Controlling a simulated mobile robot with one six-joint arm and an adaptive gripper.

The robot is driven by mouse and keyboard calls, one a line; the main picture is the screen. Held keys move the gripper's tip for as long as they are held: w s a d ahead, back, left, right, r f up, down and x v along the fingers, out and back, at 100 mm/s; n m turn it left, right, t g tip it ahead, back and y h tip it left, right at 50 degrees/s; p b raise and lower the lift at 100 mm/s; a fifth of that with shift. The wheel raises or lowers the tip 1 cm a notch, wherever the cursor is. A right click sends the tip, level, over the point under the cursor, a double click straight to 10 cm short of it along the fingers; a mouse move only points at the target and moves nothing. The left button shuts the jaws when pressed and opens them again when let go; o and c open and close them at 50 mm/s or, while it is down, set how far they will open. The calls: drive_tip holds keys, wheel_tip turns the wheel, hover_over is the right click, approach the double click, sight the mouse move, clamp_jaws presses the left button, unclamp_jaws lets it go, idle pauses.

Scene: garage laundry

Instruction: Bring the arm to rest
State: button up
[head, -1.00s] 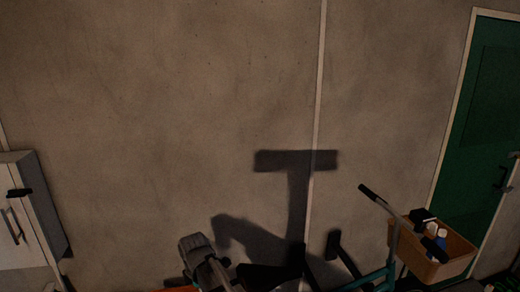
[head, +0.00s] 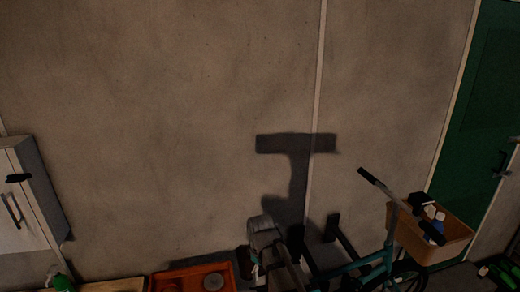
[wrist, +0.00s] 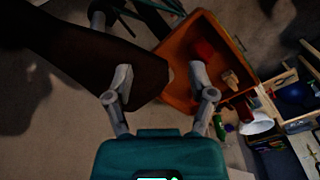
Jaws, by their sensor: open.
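My gripper (wrist: 160,80) shows in the wrist view with its two grey fingers spread wide apart. Nothing is between the fingertips. Behind them lie an orange tray (wrist: 177,52) and a long dark shape that I cannot identify. In the head view my grey arm stands at the bottom centre, in front of the wall. The fingers cannot be made out there.
The orange tray also shows at the bottom of the head view (head: 232,283). A bicycle (head: 350,268) with a tan basket (head: 430,250) stands right of my arm. A white cabinet (head: 30,205) hangs at left. The wall above is bare.

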drive_tip(key=s+d+m, duration=0.2)
drive_tip(key=d+m, duration=0.4)
drive_tip(key=d, duration=0.2)
drive_tip(key=s+d+m, duration=0.3)
drive_tip(key=d+m, duration=0.3)
drive_tip(key=d, duration=0.3)
wheel_tip(320, 180, down, 18)
drive_tip(key=s+b, duration=0.2)
drive_tip(key=b, duration=1.6)
drive_tip(key=shift+s+f, duration=0.15)
drive_tip(key=shift+f, duration=0.1)
drive_tip(key=shift+a, duration=0.2)
